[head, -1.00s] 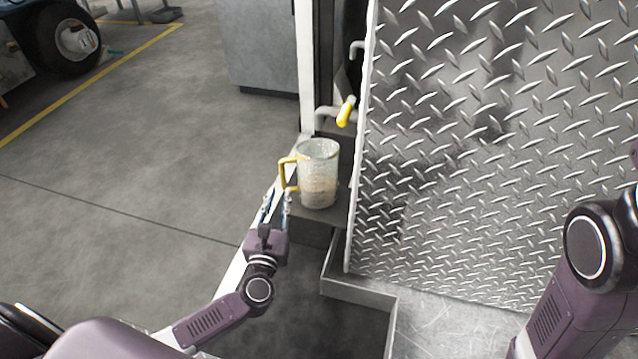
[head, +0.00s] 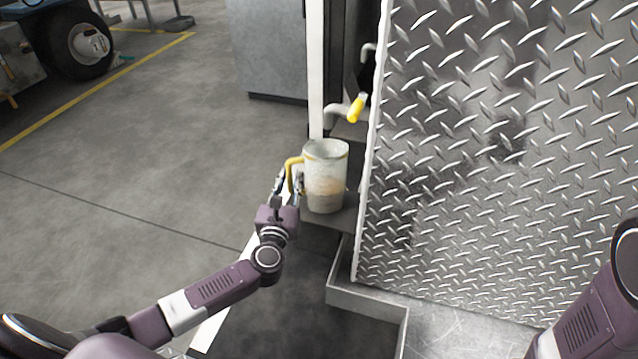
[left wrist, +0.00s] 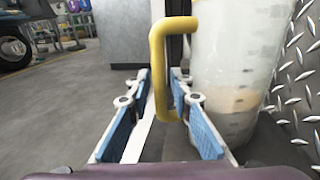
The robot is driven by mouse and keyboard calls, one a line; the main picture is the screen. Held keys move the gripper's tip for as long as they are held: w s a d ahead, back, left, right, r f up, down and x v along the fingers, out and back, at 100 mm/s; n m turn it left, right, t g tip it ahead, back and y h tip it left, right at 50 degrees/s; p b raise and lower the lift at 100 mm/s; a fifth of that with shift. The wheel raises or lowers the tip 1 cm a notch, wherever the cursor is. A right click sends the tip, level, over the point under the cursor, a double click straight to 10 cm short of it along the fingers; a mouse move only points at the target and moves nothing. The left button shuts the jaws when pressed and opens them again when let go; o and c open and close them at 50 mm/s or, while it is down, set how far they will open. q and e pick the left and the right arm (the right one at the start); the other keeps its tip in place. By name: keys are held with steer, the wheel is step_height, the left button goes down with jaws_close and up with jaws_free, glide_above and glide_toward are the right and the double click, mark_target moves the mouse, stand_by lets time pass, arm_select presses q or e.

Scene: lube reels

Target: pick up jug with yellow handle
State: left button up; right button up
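The jug (head: 325,178) is translucent, with a light brown band low inside and a yellow handle (head: 291,172) on its left side. It stands upright on a small dark shelf (head: 337,216). My left gripper (head: 286,185) is at the handle, with a finger on either side of it. In the left wrist view, the handle (left wrist: 158,70) rises between the open blue-padded fingers (left wrist: 156,112), and the jug body (left wrist: 235,65) is just right of the right finger. The fingers look apart from the handle. My right gripper is out of view; only my right arm shows.
A diamond-plate metal panel (head: 500,150) stands close to the right of the jug. A tap with a yellow handle (head: 356,108) is above and behind it. A grey cabinet (head: 266,50) stands farther back. Open floor (head: 120,180) lies to the left.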

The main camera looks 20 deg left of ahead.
arm_select(q)
jaws_close()
steer(key=shift+r, duration=0.2)
stand_by(0.3)
